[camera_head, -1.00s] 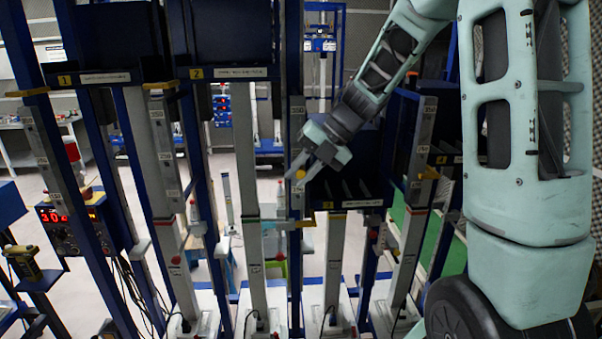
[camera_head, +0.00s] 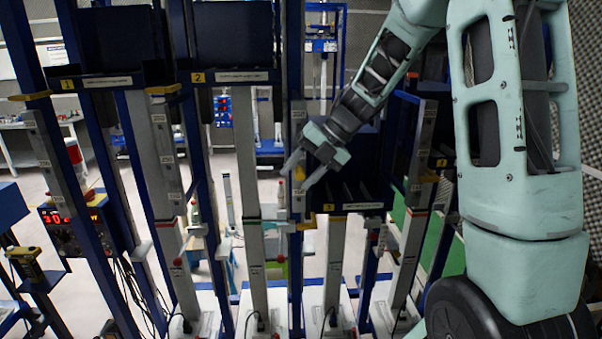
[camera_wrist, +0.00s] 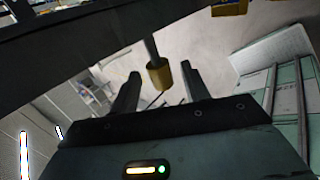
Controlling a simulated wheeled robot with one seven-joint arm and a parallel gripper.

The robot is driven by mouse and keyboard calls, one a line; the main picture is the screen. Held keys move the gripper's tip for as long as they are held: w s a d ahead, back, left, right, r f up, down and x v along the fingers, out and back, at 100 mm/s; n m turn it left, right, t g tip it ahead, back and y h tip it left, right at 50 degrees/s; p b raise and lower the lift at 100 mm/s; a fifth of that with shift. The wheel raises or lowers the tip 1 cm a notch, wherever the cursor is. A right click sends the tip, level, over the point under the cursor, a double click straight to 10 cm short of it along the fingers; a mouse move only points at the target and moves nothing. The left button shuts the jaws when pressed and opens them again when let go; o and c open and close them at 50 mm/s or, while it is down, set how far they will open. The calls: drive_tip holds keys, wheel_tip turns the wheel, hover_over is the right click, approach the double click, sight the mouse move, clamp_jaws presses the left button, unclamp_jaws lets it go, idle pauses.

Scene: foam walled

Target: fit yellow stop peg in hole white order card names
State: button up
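My gripper (camera_head: 296,178) is open beside a grey slotted post right of the middle, its two fingers apart. A yellow stop peg (camera_head: 299,173) shows between the fingers at the post. In the wrist view the yellow knob (camera_wrist: 158,74) sits on a grey shaft between the spread fingers, with a gap to the right finger; contact with the left finger is hard to tell. The shaft's far end is hidden, so I cannot tell how deep it sits or in which hole. Small number labels mark the posts, too small to read surely. I cannot make out the white order card.
Blue frames and several grey posts (camera_head: 256,180) stand close around my arm. Dark bins (camera_head: 232,35) hang at the upper left, and a dark tray (camera_head: 350,190) is just right of my gripper. A box with a red display (camera_head: 62,217) stands at the left.

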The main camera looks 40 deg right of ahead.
drive_tip(key=b+v, duration=0.5)
drive_tip(key=v, duration=1.2)
drive_tip(key=shift+d, duration=0.15)
drive_tip(key=shift+s+r, duration=0.1)
drive_tip(key=shift+s, duration=0.1)
